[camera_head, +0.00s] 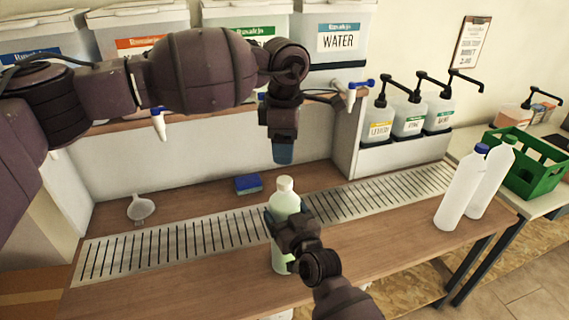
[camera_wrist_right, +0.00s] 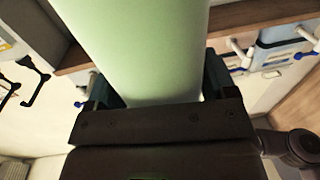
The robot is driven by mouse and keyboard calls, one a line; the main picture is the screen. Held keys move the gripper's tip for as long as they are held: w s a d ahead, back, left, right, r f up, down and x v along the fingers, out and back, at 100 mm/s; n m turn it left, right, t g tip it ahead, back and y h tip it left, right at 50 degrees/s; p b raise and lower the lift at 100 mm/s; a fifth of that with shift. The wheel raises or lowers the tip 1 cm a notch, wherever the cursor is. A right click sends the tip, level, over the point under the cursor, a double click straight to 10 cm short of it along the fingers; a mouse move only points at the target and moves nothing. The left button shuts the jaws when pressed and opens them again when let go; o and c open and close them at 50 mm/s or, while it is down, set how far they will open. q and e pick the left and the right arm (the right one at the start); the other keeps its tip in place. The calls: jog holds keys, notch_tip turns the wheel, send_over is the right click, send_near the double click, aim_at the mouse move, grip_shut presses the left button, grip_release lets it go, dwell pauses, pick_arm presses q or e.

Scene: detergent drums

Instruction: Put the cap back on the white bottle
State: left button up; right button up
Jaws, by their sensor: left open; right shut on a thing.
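A pale green-white bottle (camera_head: 284,204) stands upright at the front edge of the slotted drain strip. A cream-white piece that looks like a cap (camera_head: 285,184) sits on its top; I cannot tell if it is screwed tight. My right gripper (camera_head: 283,222) is shut around the bottle's body, which fills the upper middle of the right wrist view (camera_wrist_right: 135,45). My left gripper (camera_head: 283,152) points down above and slightly behind the bottle top, apart from it. It is open, and I see nothing held in it.
Two white bottles (camera_head: 461,188) stand at the right end of the counter (camera_head: 380,242), near a green crate (camera_head: 530,163). A blue sponge (camera_head: 248,184) and a funnel (camera_head: 140,208) lie at the back left. Pump bottles (camera_head: 411,118) and drums with taps (camera_head: 338,40) stand behind.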

pick_arm(q)
jog(key=shift+r, duration=1.7)
pick_arm(e)
jog(key=o, duration=1.7)
jog(key=shift+s, duration=0.15)
pick_arm(q)
jog(key=shift+r+p, duration=0.35)
jog(key=shift+r, duration=0.15)
pick_arm(e)
jog(key=v, duration=1)
jog(key=shift+s+d, duration=0.2)
jog(key=shift+s, duration=0.05)
